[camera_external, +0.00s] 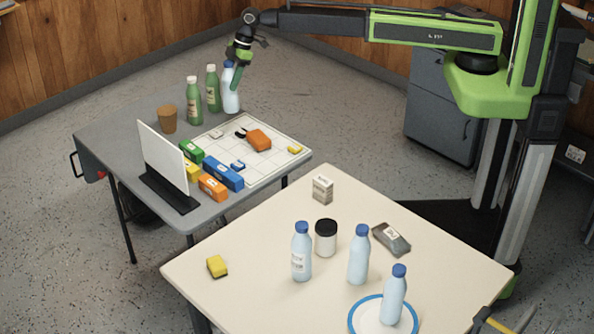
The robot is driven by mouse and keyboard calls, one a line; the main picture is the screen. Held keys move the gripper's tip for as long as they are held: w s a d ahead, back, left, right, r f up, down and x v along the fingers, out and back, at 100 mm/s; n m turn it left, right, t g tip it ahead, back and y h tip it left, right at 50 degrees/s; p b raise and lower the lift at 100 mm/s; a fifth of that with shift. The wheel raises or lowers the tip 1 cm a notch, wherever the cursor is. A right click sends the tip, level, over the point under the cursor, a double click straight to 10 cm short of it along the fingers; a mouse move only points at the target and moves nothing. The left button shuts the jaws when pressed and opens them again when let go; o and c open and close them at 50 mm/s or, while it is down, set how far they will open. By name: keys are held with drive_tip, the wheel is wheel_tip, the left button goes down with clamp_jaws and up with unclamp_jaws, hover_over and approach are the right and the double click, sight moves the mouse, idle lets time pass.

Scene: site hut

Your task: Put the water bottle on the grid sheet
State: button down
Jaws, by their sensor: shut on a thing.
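A pale blue water bottle (231,98) with a blue cap is upright at the far end of the grey table, just beyond the grid sheet's back edge. My gripper (236,76) is shut on it near its top and hides part of its right side. I cannot tell whether its base touches the table. Three similar bottles stand on the cream table: left (301,254), middle (358,258) and right (394,297).
Two green bottles (194,103) and a brown cup (168,119) stand left of the held bottle. A white upright panel (161,155) and coloured boxes (222,173) line the sheet's left side. The right cream-table bottle stands on a blue-rimmed plate (357,314).

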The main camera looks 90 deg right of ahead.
drive_tip(key=w+a+f+b, duration=0.5)
drive_tip(key=a+f+b, duration=0.5)
drive_tip(key=f+b, duration=0.1)
drive_tip(key=shift+w+a+f, duration=0.15)
drive_tip(key=shift+w, duration=0.2)
drive_tip(key=c, duration=0.6)
unclamp_jaws()
drive_tip(key=p+v, duration=1.1)
drive_tip(key=v, duration=0.2)
drive_tip(key=s+f+m+g+h, duration=0.2)
drive_tip(key=s+m, duration=0.4)
drive_tip(key=s, duration=2.9)
drive_tip(key=shift+d+f+g, duration=0.25)
drive_tip(key=shift+d+g, duration=0.1)
drive_tip(key=shift+g, duration=0.55)
